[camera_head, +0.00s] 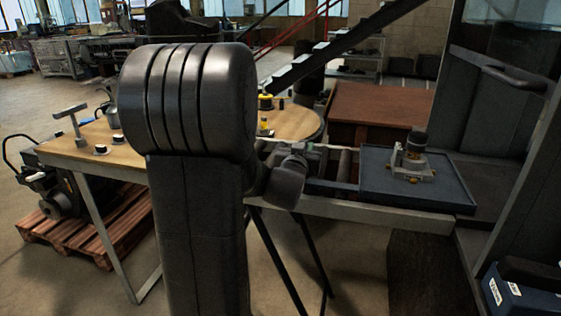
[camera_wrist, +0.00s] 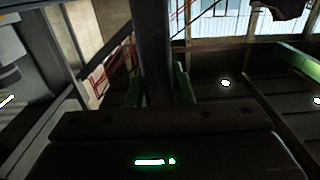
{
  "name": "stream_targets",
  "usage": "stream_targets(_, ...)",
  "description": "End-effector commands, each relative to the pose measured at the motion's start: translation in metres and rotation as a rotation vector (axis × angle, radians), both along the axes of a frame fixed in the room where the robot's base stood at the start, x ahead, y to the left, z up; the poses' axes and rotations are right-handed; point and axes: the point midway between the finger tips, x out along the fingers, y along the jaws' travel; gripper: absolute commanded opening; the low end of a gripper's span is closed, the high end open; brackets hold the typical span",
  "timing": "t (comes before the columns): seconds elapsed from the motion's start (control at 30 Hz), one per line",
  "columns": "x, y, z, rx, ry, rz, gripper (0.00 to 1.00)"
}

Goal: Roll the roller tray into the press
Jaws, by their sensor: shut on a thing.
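The roller tray (camera_head: 450,196) is a flat blue-grey tray with a low rim in the head view. It sits at the right end of a pale-railed roller track (camera_head: 345,207), and a metal part with a dark round top (camera_head: 412,158) stands upright on it. The press (camera_head: 492,110) is the tall dark frame at the right, just beyond the tray. My gripper (camera_wrist: 158,85) shows in the wrist view with its greenish fingers on both sides of a dark upright bar (camera_wrist: 152,40). I cannot tell whether this bar belongs to the tray. In the head view my arm largely hides the gripper.
A wooden-topped table (camera_head: 100,155) with small parts stands left of my arm. A brown cabinet (camera_head: 380,112) stands behind the track. A blue box (camera_head: 530,290) is at the lower right. Rollers (camera_head: 345,165) are bare left of the tray.

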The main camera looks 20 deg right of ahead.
Motion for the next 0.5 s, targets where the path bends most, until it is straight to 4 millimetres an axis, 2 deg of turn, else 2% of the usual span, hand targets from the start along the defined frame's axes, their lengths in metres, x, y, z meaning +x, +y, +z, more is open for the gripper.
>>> stream_targets(0.03,-0.010,-0.012,-0.008,-0.003,0.000,-0.007,0.00)
stream_targets(0.5,-0.083,-0.114,-0.003,0.002,0.004,-0.010,0.00)
